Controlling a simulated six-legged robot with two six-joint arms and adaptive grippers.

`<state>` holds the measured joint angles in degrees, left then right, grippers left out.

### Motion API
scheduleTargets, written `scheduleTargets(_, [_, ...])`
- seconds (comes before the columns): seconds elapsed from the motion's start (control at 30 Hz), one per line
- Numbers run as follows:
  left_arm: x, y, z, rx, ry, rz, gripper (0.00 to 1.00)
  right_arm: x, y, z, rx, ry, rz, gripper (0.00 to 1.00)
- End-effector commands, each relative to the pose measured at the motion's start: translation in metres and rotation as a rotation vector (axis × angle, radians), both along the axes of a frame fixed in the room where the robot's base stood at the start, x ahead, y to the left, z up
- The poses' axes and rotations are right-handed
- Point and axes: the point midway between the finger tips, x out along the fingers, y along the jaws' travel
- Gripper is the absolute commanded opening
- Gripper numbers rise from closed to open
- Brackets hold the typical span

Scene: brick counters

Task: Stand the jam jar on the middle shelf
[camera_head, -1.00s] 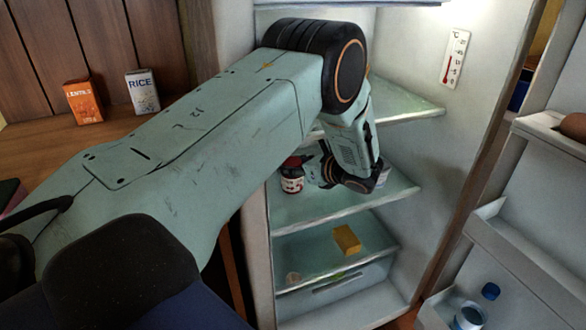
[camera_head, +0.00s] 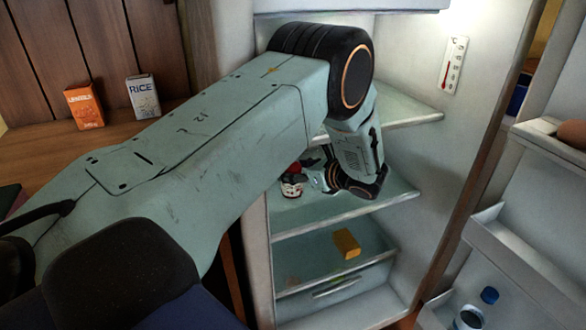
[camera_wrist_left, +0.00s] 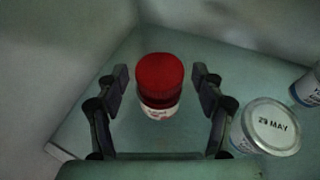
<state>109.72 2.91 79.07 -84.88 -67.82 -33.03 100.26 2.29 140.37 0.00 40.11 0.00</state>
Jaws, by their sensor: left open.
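The jam jar (camera_head: 291,189), with a red lid and a pale label, appears upright on the middle shelf (camera_head: 340,212) of the fridge, near its left side. The jar also shows in the left wrist view (camera_wrist_left: 160,108), between the two fingers. My left gripper (camera_head: 308,178) is open around the jar; in the left wrist view (camera_wrist_left: 160,78) a gap shows between the lid and each finger. A finger covers part of the jar in the head view. My right gripper is in neither view.
A white-lidded tub (camera_wrist_left: 271,126) marked "29 MAY" stands close by the right finger, another tub (camera_wrist_left: 306,90) behind it. A yellow block (camera_head: 346,243) lies on the shelf below. The open door (camera_head: 520,245) is at right. Lentils (camera_head: 84,106) and rice (camera_head: 143,96) boxes stand left.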

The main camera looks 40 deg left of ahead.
Motion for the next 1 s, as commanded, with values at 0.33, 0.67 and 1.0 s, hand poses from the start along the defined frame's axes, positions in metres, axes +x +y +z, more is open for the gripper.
scheduleTargets(0.33, [-0.005, -0.074, 0.003, 0.002, -0.001, -0.006, 0.68, 0.0, 0.0, 0.016, 0.0, 0.0, 0.0, 0.4])
scheduleTargets(0.67, [-0.009, -0.116, 0.002, 0.001, -0.001, -0.002, 0.68, 0.0, 0.0, 0.022, 0.0, 0.0, 0.0, 0.4])
scheduleTargets(1.0, [-0.01, -0.12, 0.001, 0.001, 0.0, -0.001, 0.68, 0.0, 0.0, 0.022, 0.0, 0.0, 0.0, 0.4])
